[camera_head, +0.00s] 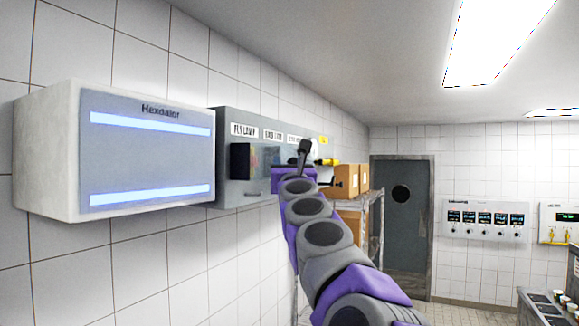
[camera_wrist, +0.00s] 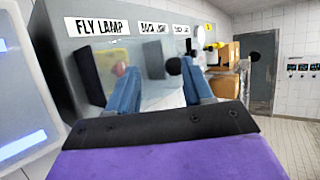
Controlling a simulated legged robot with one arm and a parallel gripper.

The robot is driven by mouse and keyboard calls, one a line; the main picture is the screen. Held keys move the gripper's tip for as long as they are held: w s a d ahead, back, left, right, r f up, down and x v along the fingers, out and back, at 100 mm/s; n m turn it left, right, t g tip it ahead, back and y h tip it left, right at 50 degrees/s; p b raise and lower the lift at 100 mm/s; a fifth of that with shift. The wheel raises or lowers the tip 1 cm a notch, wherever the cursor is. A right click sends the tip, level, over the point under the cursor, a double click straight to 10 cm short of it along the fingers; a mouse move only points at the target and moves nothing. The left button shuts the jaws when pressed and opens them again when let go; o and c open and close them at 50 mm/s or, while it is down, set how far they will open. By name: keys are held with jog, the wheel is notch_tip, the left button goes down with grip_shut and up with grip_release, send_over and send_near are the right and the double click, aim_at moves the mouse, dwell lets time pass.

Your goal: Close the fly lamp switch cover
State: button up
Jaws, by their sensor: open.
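The grey switch panel (camera_head: 229,190) is on the tiled wall, with the FLY LAMP label (camera_head: 243,130) at its left end. Below that label a dark plate (camera_head: 240,162) stands out from the panel, seemingly part of the fly lamp switch cover. In the wrist view the dark plate (camera_wrist: 84,76) is left of my fingers, with a blurred red and yellow switch (camera_wrist: 119,70) beside it. I cannot tell exactly how far the cover is swung out. My gripper (camera_wrist: 160,82) is open and empty, in front of the panel and right of the plate. In the head view its tip (camera_head: 304,148) is small.
A white fly lamp box (camera_head: 150,155) with two lit blue strips juts out left of the panel. Further labels (camera_wrist: 154,28) and a dark round knob (camera_wrist: 173,66) are to the right. Cardboard boxes (camera_head: 346,180) stand on a shelf beyond, before a grey door (camera_head: 402,220).

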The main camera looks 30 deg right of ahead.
jog(key=b+v, duration=0.7)
jog(key=v, duration=1)
jog(key=shift+f, duration=0.2)
jog(key=shift+a, duration=0.15)
